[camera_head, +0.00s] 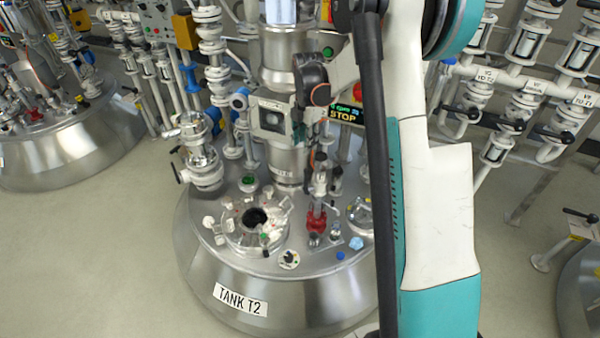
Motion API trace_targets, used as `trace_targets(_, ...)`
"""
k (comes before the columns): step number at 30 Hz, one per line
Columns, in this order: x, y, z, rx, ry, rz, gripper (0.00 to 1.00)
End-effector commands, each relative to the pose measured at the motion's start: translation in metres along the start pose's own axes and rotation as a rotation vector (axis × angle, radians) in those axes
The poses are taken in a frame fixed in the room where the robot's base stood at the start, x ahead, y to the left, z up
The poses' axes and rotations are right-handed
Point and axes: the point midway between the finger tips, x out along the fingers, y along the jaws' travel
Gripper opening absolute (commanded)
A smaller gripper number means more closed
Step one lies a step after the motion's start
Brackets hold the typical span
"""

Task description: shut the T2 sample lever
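Tank T2 (240,300) is a round steel vessel in the middle, with its name on a white label. A red valve body (317,221) with slim fittings above it stands on the lid, right of the open round port (256,218). I cannot tell for sure which part is the sample lever or how it is set. A dark jointed piece that looks like my gripper (311,92) is in front of the central column, above the red valve. Its fingertips are too small and cluttered to read. My white and teal arm hides the lid's right side.
A lit display reading STOP (346,114) is beside the column. Another tank (70,145) is at left, and pipe racks (500,90) at right. The floor (90,260) at lower left is clear.

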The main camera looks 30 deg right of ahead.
Motion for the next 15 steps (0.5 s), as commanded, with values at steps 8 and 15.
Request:
trace_targets(8, 0.042, 0.003, 0.022, -0.162, 0.027, -0.034, 0.33)
trace_targets(15, 0.067, 0.002, 0.022, -0.171, 0.029, -0.035, 0.33)
